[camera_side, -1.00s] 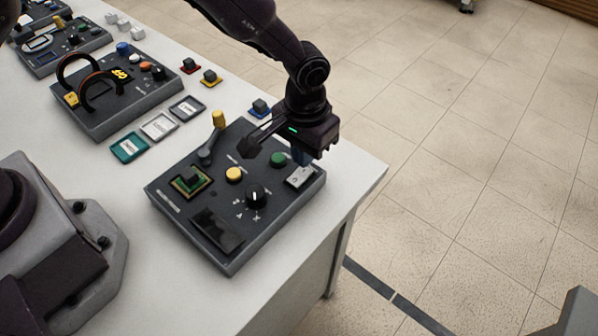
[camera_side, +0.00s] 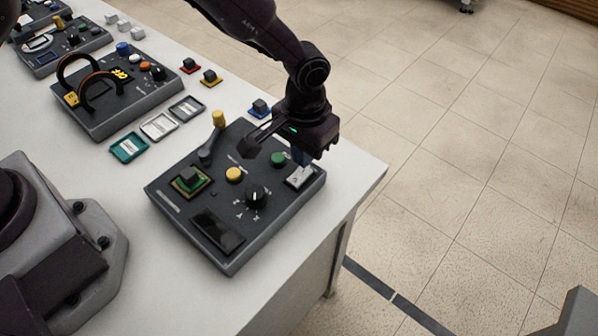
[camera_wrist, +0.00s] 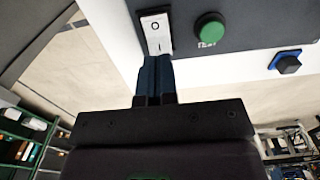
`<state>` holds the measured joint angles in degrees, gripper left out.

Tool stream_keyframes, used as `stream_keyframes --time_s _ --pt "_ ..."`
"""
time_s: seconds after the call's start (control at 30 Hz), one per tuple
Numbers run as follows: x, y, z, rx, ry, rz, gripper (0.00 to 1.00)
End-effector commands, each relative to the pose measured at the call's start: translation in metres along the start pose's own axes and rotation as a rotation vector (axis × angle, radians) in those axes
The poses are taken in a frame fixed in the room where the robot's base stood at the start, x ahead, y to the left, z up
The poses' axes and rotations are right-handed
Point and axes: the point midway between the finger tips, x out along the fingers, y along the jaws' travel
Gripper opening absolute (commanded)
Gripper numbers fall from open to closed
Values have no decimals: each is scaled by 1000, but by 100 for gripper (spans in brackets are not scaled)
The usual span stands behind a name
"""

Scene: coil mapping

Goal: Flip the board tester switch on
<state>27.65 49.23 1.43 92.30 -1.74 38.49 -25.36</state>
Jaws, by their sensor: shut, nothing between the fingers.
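The board tester (camera_side: 165,205) is a dark grey panel box near the table's right corner. Its switch (camera_side: 299,179) is a pale rocker at the box's right edge. In the wrist view the switch (camera_wrist: 156,32) shows an O at its far end and an I mark at its near end. My gripper (camera_side: 301,160) is shut and empty, pointing down at the switch. In the wrist view its blue fingertips (camera_wrist: 156,62) are at the I end and hide the switch's near edge. I cannot tell whether they touch it.
A green button (camera_side: 278,159), yellow button (camera_side: 234,174), black dial (camera_side: 256,196), dark screen (camera_side: 217,231) and yellow-topped lever (camera_side: 217,120) share the panel. A blue-based block (camera_side: 260,107) lies behind. The table edge is just right of the tester.

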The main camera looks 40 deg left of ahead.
Motion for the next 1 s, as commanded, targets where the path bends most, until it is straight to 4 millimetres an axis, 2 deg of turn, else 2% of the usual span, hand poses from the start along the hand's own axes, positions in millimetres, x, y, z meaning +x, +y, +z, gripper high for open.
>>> stream_keyframes --time_s 1.0 --pt "8 0 0 0 0 0 0"
